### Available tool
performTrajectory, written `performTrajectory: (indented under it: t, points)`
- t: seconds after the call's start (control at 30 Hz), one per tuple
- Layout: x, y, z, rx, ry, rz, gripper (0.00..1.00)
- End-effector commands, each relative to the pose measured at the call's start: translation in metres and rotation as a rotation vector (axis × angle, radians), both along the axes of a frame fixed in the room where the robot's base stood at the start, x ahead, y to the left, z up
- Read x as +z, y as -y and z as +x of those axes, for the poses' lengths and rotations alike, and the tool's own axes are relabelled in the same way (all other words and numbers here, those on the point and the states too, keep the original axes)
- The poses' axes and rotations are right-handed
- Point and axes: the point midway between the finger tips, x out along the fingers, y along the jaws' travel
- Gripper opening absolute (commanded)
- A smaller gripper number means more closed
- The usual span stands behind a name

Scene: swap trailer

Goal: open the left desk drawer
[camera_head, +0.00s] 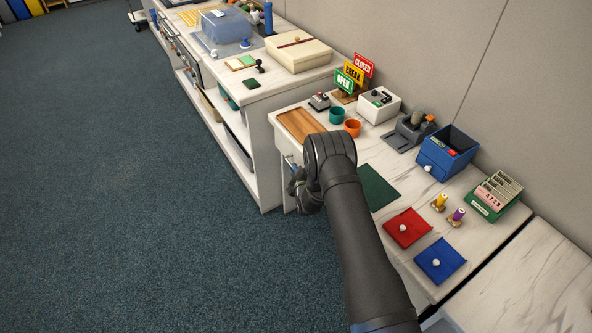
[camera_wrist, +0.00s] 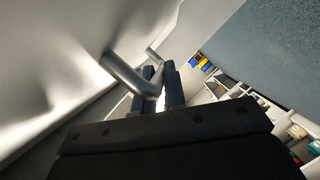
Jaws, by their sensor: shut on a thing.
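The desk (camera_head: 283,115) has a pale marbled top, and its front side faces the carpet on the left. In the wrist view a silver bar handle (camera_wrist: 128,76) stands out from a white drawer front (camera_wrist: 60,60). My gripper (camera_wrist: 163,80) is shut on the handle, with its dark fingers on either side of the bar. In the head view my gripper (camera_head: 303,191) is beside the desk's front, low and partly behind my arm. My arm hides most of the drawer front there, so I cannot tell how far the drawer stands out.
On the desk are a brown wooden tray (camera_head: 300,125), a green mat (camera_head: 376,187), red (camera_head: 408,228) and blue (camera_head: 440,260) squares with knobs, and a blue box (camera_head: 447,153). A shelf unit (camera_head: 235,135) adjoins at the far end. The carpet (camera_head: 130,200) is clear.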

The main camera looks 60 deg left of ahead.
Motion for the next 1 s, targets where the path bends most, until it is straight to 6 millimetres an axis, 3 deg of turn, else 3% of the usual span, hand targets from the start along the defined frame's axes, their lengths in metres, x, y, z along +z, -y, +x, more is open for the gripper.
performTrajectory:
  t: [0.17,0.7,1.0]
  points:
    - [0.0,-0.001,-0.036,0.006,-0.002,0.0,0.0]
    - [0.0,-0.001,-0.198,0.008,-0.001,0.001,0.0]
    - [0.0,0.0,-0.245,0.004,-0.001,0.0,0.0]
